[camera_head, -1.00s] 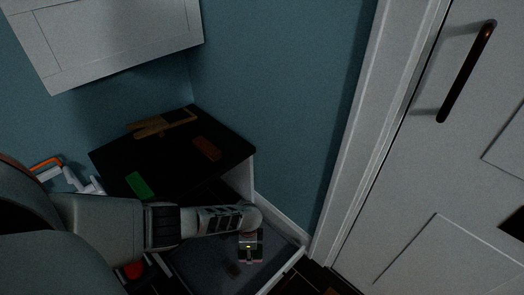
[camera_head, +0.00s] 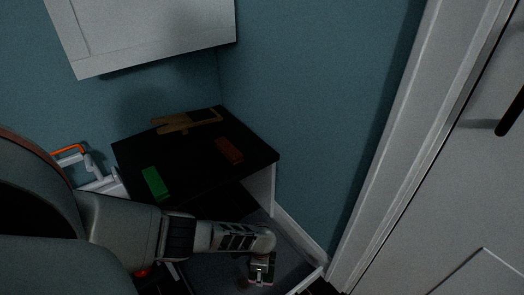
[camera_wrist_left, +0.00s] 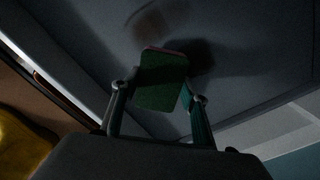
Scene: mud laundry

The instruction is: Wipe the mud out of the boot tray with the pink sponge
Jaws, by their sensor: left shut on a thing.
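The boot tray (camera_head: 212,272) is a grey, low-rimmed tray on the floor below the black-topped bench. Its grey bottom (camera_wrist_left: 255,65) fills much of the left wrist view. My left gripper (camera_head: 262,272) is over the tray, shut on the sponge (camera_wrist_left: 162,82). The sponge shows a green face with a thin pink edge at its far end. A brown mud smear (camera_wrist_left: 152,20) lies on the tray bottom just beyond the sponge, with a dark shadow beside it. I cannot tell whether the sponge touches the tray. My right gripper is not in view.
On the bench top (camera_head: 190,160) lie a green block (camera_head: 155,183), a brown block (camera_head: 229,150) and a wooden item (camera_head: 187,122). A white door (camera_head: 450,200) and its frame stand at right. A white cabinet (camera_head: 150,35) hangs above. A yellow thing (camera_wrist_left: 22,148) shows outside the tray.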

